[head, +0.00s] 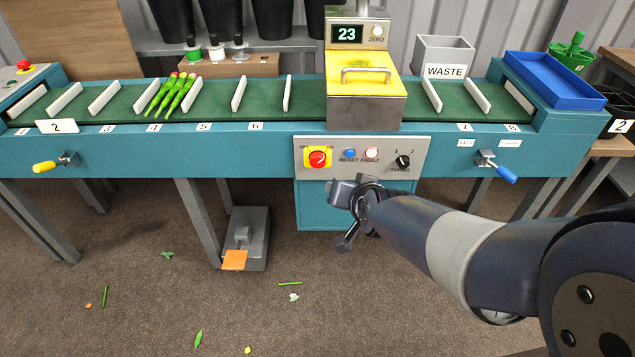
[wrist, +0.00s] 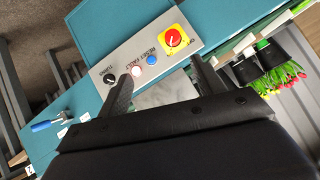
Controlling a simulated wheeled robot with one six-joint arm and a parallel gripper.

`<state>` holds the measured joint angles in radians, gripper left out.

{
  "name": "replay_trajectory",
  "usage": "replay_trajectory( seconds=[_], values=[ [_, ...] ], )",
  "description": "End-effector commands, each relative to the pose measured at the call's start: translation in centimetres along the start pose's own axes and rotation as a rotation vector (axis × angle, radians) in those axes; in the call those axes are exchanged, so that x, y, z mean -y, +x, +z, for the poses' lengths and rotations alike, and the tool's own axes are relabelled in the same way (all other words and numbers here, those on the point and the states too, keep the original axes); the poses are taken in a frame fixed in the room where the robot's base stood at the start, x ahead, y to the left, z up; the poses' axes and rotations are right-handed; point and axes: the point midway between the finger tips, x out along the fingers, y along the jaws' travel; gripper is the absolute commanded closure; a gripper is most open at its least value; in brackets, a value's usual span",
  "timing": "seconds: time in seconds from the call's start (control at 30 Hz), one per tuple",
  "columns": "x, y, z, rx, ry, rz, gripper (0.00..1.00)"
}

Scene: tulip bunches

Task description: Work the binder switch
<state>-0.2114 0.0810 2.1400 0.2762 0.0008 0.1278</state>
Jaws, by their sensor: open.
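The switch is a red knob on a yellow square plate (head: 317,158), at the left end of a grey control panel (head: 338,171) on the teal bench front. Small lettering above the plate is partly readable. In the wrist view the red knob (wrist: 174,38) sits above and between my finger tips, toward the right finger, apart from both. My gripper (head: 345,215) is open and empty, below and right of the knob in the head view. Its two fingers show in the wrist view (wrist: 163,82). A blue button (head: 350,154), a pale FAULT lamp (head: 371,154) and a black knob (head: 403,161) share the panel.
A tulip bunch (head: 172,95) lies on the green belt between dividers. A yellow-topped unit (head: 365,75) and its display reading 23 stand above the panel. A yellow-handled lever (head: 55,162) and a blue-handled lever (head: 495,166) stick out. A grey pedal (head: 247,238) is on the floor.

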Motion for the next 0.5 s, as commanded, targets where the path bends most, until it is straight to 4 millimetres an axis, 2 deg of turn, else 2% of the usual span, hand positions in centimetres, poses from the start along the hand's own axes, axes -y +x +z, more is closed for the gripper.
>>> replay_trajectory(
  seconds=[0.03, 0.1, 0.3, 0.5],
  values=[
    [-0.1, 2.8, 1.2, -0.039, 0.015, -0.013, 0.35],
    [0.3, 5.2, 1.1, -0.107, 0.040, -0.031, 0.35],
    [1.3, 11.8, 1.4, -0.299, 0.116, -0.074, 0.35],
    [1.8, 17.4, 2.6, -0.487, 0.186, -0.107, 0.35]
  ],
)
